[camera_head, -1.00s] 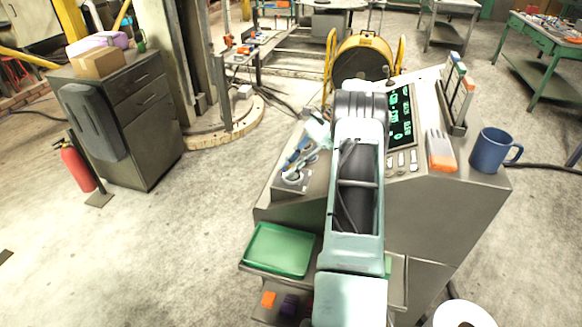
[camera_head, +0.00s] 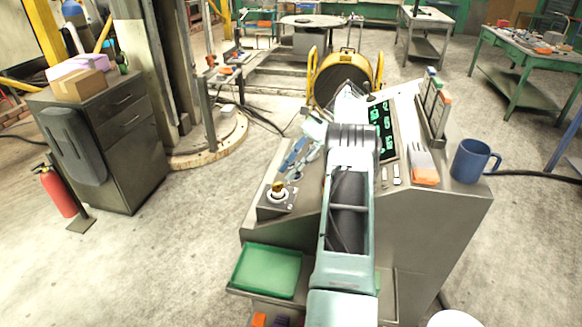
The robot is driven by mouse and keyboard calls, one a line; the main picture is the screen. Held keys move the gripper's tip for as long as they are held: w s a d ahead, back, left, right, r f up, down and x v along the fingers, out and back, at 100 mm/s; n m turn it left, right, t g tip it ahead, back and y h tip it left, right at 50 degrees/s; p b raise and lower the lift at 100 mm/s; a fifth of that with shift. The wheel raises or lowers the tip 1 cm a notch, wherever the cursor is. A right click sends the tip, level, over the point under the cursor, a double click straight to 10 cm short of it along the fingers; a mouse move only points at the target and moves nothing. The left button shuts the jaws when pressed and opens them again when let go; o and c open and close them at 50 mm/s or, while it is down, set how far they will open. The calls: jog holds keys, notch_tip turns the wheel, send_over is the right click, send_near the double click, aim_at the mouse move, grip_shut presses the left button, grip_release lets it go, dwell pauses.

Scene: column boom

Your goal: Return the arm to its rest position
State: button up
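My pale green arm (camera_head: 346,220) reaches up the middle of the head view over the grey console (camera_head: 430,215). It bends at a ribbed joint, and the links beyond it are partly hidden. My gripper (camera_head: 293,160) shows small and partly covered left of the arm, over the console's left part. It is above and behind a small control box (camera_head: 277,205) with a yellow-topped knob (camera_head: 278,188), and looks apart from the knob. Whether its fingers are open or shut is too small to tell. I see nothing clearly held in it.
On the console are a lit green display (camera_head: 382,130), an orange-and-white brush-like item (camera_head: 424,168), an upright rack (camera_head: 435,105) and a blue mug (camera_head: 471,160). A green tray (camera_head: 267,271) sits low at the left front. A grey cabinet (camera_head: 100,140) stands left across open floor.

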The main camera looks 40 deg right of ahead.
jog(key=shift+d+r, duration=0.25)
jog(key=shift+r, duration=0.05)
dwell(0.5)
